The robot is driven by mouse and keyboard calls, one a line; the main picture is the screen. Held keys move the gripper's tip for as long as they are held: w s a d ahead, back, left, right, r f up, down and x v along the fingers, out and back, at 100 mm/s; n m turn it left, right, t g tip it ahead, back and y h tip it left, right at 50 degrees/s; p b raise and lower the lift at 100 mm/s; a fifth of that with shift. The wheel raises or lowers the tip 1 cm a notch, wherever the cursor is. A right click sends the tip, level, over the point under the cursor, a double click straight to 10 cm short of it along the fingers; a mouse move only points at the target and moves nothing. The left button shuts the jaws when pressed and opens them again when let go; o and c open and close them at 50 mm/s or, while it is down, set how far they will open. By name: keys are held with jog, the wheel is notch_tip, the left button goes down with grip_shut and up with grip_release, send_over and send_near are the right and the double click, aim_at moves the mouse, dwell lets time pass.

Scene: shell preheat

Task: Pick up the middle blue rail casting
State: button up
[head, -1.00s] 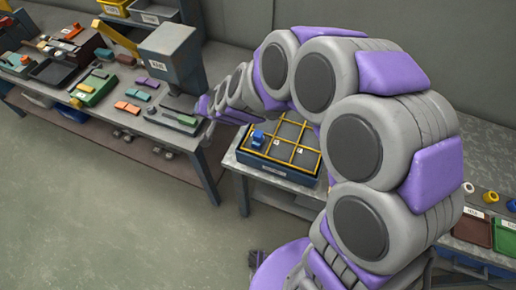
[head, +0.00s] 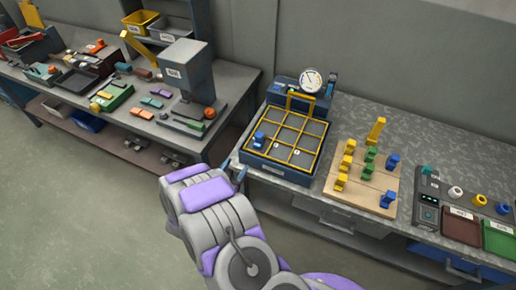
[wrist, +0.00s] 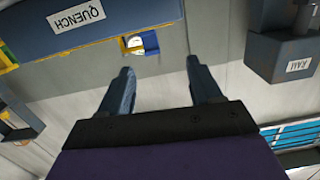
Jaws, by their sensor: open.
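In the head view, a blue casting (head: 259,140) sits in the left part of the yellow-gridded tray (head: 264,173). Two more blue castings stand on the right side of the wooden board (head: 352,202), one at the back (head: 392,160) and one at the front (head: 387,199). No blue casting shows between those two. In the wrist view, my gripper (wrist: 163,82) is open and empty, its two dark fingers apart. The wrist picture is upside down and shows no rail casting that I can make out.
Yellow and green castings (head: 367,170) stand on the board beside the blue ones. A gauge (head: 311,80) stands behind the gridded tray. Coloured bins (head: 462,226) are at the right. A grey-blue press (head: 185,75) stands on the left bench; open floor lies in front.

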aim_at(258, 139)
jog(key=shift+t+h, duration=0.3)
jog(key=shift+t, duration=0.2)
jog(key=shift+s+d+b+x, duration=0.1)
jog(key=shift+d+b+x, duration=0.2)
jog(key=shift+x, duration=2.45)
jog(key=shift+s+d+b+x, duration=0.15)
jog(key=shift+d+x, duration=0.15)
jog(key=shift+x, duration=2.45)
jog(key=shift+s+d+b+x, duration=0.1)
jog(key=shift+d+b+x, duration=0.15)
jog(key=shift+x, duration=2.5)
jog(key=shift+r, duration=0.1)
jog(key=shift+c, duration=0.2)
jog(key=c, duration=1.1)
